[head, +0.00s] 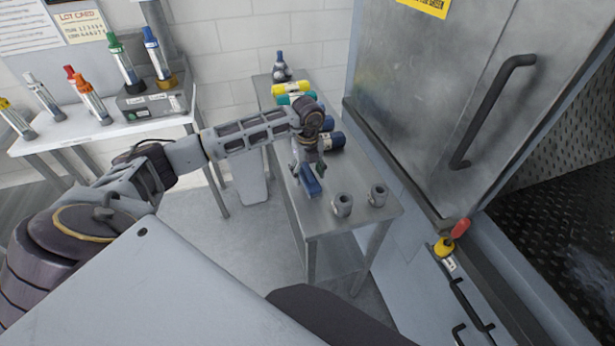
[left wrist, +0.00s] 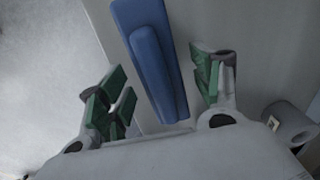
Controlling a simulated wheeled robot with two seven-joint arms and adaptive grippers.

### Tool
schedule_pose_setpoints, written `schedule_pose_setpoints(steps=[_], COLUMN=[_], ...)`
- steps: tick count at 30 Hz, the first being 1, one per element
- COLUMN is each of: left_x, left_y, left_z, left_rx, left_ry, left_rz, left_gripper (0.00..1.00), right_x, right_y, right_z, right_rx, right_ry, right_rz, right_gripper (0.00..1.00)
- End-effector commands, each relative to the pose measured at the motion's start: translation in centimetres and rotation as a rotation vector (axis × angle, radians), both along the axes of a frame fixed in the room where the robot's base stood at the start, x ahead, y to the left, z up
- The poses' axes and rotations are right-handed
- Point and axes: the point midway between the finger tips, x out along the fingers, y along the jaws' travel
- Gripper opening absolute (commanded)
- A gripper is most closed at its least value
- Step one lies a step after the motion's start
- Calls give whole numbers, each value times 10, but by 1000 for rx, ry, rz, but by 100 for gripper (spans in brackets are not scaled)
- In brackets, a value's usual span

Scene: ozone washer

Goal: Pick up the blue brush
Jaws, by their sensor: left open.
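The blue brush (head: 310,180) lies on the narrow metal table (head: 325,217), near its left edge. My left gripper (head: 308,166) is above the table at the brush, pointing down. In the left wrist view the brush (left wrist: 150,55) is a long blue bar running from the top toward the gap between the fingers. The open left gripper (left wrist: 160,98) has green finger pads on either side of the brush's near end, apart from it. Whether the pads are at the brush's height cannot be told. My right gripper is in neither view.
Coloured rolls (head: 292,88) and a dark bottle (head: 281,66) are farther back. A steel door (head: 430,100) rises on the right. A white table (head: 100,125) with several coloured bottles stands left.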

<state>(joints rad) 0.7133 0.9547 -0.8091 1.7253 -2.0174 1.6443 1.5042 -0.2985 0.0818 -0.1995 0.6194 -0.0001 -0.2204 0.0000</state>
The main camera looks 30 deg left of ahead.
Motion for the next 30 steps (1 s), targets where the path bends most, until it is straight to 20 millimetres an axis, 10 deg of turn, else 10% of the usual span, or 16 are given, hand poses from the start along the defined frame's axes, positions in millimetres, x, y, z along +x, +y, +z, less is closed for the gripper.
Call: schedule_pose_setpoints(steps=[14,30], left_x=[0,1], left_y=[0,0], left_z=[-2,-1], left_rx=[-1,0], left_ry=[-1,-2], left_rz=[0,0], left_gripper=[65,12], right_x=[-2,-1], right_y=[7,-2], right_z=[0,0], right_rx=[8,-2], right_ry=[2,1], right_rz=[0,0], right_gripper=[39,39])
